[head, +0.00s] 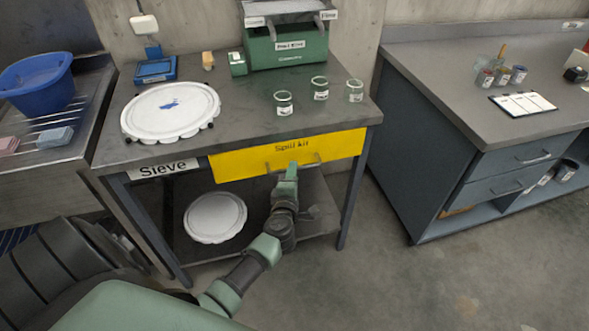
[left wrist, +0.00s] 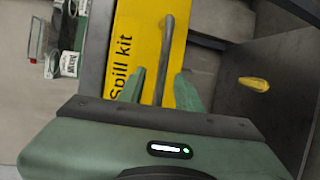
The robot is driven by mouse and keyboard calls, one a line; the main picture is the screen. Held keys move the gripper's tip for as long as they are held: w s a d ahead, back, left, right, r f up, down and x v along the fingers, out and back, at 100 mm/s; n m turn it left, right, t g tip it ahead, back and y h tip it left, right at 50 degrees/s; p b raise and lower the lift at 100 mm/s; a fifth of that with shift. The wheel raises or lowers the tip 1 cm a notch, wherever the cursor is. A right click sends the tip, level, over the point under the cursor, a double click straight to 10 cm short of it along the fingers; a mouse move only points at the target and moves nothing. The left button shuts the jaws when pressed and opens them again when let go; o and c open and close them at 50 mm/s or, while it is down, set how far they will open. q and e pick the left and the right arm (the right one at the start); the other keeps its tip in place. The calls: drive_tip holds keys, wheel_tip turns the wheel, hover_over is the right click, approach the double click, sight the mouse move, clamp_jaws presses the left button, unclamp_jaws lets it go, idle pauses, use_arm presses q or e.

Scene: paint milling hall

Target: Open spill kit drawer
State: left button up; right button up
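The yellow drawer front (head: 236,164) labelled "Spill kit" sits under the grey table top and looks closed. It also fills the middle of the left wrist view (left wrist: 122,55), turned sideways. Its grey bar handle (left wrist: 167,42) runs between my left gripper's fingers. My left gripper (head: 291,168) is at the handle in the head view. In the left wrist view my left gripper (left wrist: 158,84) has its two green fingers apart, one on each side of the handle. I cannot tell whether either finger touches it. My right gripper is in neither view.
On the table top (head: 240,112) stand a white sieve lid (head: 170,122), several glass jars (head: 320,88) and a green machine (head: 287,50). A white round pan (head: 215,218) lies on the lower shelf. A drawer cabinet (head: 520,160) stands right; the floor (head: 400,280) before it is clear.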

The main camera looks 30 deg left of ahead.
use_arm(q)
drive_tip(key=x, duration=0.3)
drive_tip(key=shift+w+f, duration=0.15)
drive_tip(key=shift+w, duration=0.15)
drive_tip(key=shift+a, duration=0.1)
drive_tip(key=c, duration=0.6)
clamp_jaws()
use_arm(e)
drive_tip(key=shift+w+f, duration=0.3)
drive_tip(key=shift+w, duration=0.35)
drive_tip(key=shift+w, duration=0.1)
